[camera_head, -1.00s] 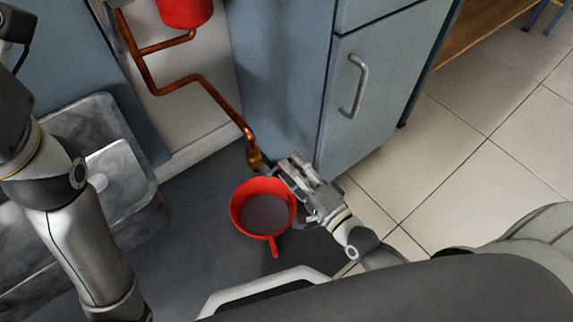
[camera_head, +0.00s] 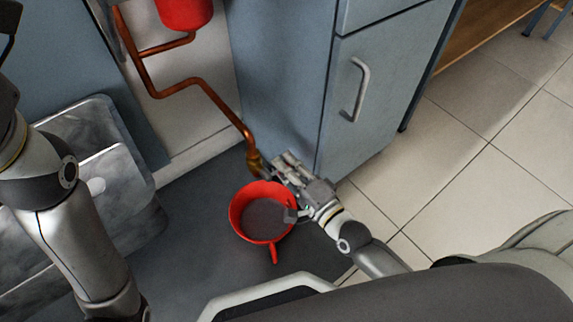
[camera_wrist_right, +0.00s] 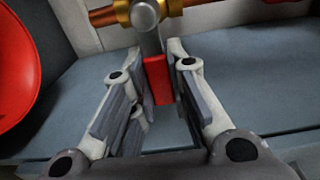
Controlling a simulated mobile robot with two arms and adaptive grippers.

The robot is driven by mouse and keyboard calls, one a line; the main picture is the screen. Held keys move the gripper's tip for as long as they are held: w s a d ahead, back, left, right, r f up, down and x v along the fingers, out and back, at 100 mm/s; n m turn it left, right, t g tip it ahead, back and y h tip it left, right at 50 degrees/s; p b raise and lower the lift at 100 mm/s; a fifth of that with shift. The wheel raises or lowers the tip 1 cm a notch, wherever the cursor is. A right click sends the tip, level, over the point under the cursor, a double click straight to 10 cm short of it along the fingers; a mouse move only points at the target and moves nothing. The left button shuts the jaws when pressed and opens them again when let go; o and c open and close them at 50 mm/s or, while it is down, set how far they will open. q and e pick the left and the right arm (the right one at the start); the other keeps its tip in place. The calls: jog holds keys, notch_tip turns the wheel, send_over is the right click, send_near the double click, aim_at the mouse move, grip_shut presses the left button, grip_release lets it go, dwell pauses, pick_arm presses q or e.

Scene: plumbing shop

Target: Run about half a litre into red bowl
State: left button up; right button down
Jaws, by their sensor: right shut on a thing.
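The red bowl (camera_head: 235,212), with a stubby handle, sits on the dark grey surface below the end of a copper pipe. Its inside looks grey; I cannot tell how much water it holds. A brass tap (camera_head: 254,161) ends the pipe; the wrist view shows its brass body (camera_wrist_right: 105,16) and red lever (camera_wrist_right: 158,82). My right gripper (camera_head: 277,166) is at the tap, right of and above the bowl. In the wrist view its fingers (camera_wrist_right: 157,92) are on either side of the red lever, shut on it. My left arm shows at the left, its gripper out of frame.
A metal sink basin (camera_head: 152,190) stands at the left. A blue-grey cabinet (camera_head: 290,60) with a bar handle stands behind the gripper. A red vessel (camera_head: 185,10) hangs on the pipework above. Tiled floor (camera_head: 480,190) is clear at the right.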

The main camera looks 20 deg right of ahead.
jog(key=shift+f+m+p, duration=0.35)
jog(key=shift+m+p, duration=0.15)
jog(key=shift+m, duration=0.4)
jog(key=m, duration=0.1)
jog(key=f+m, duration=0.1)
jog(key=m, duration=0.1)
jog(key=shift+s+a+f+m, duration=0.1)
jog(key=shift+a+f+m, duration=0.15)
jog(key=shift+f+m, duration=0.1)
jog(key=c, duration=1.4)
grip_release()
jog(key=shift+v, duration=3.8)
